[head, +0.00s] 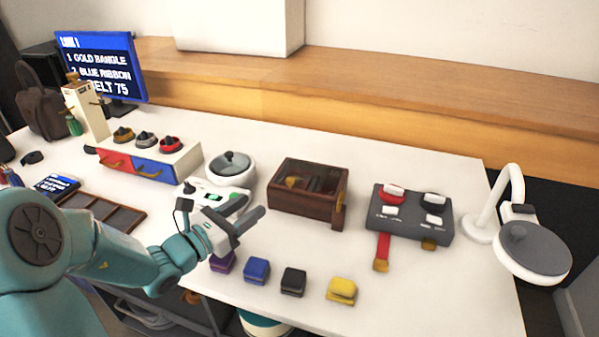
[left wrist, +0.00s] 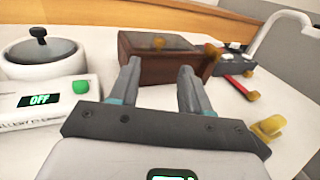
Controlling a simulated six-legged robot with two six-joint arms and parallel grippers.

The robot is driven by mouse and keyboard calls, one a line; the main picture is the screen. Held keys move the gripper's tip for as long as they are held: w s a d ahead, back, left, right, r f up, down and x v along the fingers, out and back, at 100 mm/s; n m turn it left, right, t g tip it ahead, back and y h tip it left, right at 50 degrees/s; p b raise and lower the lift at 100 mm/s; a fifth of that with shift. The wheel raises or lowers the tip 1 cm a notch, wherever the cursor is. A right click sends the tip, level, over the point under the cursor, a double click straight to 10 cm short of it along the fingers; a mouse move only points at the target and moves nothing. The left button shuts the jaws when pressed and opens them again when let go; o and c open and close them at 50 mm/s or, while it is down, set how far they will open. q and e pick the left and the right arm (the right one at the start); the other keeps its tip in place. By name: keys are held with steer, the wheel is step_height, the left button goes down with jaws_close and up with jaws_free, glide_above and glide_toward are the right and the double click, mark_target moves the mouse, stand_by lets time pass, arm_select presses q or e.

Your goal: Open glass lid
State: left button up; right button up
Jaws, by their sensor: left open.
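A dark wooden box (head: 300,205) with a dark, see-through glass lid (head: 314,176) stands in the middle of the white table. The lid looks shut, and something gold shows near its left side. A gold piece (head: 339,211) hangs at the box's right front corner. In the left wrist view the box (left wrist: 150,68) lies just beyond the fingertips, with its lid seen at a shallow angle. My left gripper (head: 255,214) is open and empty, left of and in front of the box, its fingers pointing towards it. It also shows in the left wrist view (left wrist: 161,70). My right gripper is out of view.
A white pot (head: 231,168) with a dark-knobbed lid and a white device reading OFF (left wrist: 38,100) stand left of the box. A grey switch panel (head: 411,214) and a white lamp (head: 533,252) are right.

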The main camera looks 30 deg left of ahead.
mark_target(287, 181)
arm_select(q)
steer(key=w, duration=0.5)
steer(key=w+d, duration=0.1)
steer(key=w, duration=0.4)
steer(key=w+d, duration=0.1)
steer(key=w, duration=0.4)
steer(key=shift+w+d, duration=0.25)
jaws_close()
